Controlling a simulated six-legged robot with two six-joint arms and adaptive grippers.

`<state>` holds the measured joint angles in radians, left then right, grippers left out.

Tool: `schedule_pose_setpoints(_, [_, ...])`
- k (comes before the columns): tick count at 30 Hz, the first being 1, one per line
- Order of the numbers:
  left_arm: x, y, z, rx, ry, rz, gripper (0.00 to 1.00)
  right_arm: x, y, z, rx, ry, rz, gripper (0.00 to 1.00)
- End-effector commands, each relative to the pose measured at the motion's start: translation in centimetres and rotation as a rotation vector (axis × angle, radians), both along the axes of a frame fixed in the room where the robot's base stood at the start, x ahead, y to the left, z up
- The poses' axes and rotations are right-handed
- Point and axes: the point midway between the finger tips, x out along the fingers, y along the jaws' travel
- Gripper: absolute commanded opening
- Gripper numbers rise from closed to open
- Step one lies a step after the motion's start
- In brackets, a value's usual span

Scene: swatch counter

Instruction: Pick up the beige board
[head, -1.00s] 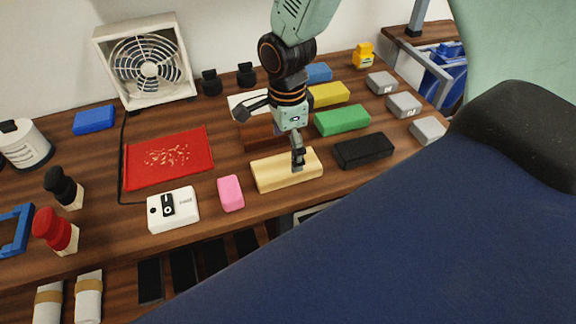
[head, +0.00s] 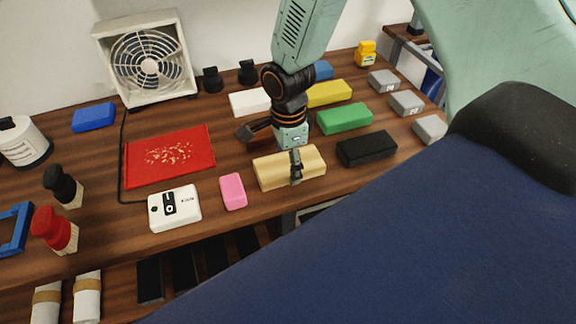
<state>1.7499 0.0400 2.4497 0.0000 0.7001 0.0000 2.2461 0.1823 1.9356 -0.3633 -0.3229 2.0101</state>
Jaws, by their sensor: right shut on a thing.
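The beige board (head: 270,172) is a pale, wood-coloured block near the front of the wooden counter, between a pink block and a black block. My right gripper (head: 296,168) reaches down from above and is shut on the board near its middle, with one dark finger showing across its top and front face. The other finger is hidden. I cannot tell whether the board's underside touches the counter. My left gripper is not in view.
Close by lie a pink block (head: 233,191), a black block (head: 367,149) and a green block (head: 344,118). A white device (head: 174,209) and a red tray (head: 169,157) lie to the left. Bare counter (head: 232,154) shows between tray and board.

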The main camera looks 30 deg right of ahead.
Motion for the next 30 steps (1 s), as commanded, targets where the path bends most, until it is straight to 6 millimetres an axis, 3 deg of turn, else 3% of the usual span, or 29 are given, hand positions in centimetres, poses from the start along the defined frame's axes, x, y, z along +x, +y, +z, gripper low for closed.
schedule_pose_setpoints(12, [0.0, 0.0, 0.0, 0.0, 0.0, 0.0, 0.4, 0.0, 0.0, 0.0, 0.0, -0.001, 0.001, 0.33])
schedule_pose_setpoints(20, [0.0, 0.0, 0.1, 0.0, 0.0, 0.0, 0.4, 0.1, 0.0, 0.3, 0.0, -0.002, 0.001, 0.32])
schedule_pose_setpoints(23, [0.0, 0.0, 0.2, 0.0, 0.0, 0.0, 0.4, 0.2, 0.0, 1.4, 0.0, -0.006, 0.0, 0.32])
schedule_pose_setpoints(30, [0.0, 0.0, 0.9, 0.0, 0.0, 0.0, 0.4, 0.2, 0.0, 6.2, 0.0, -0.006, 0.001, 0.32])
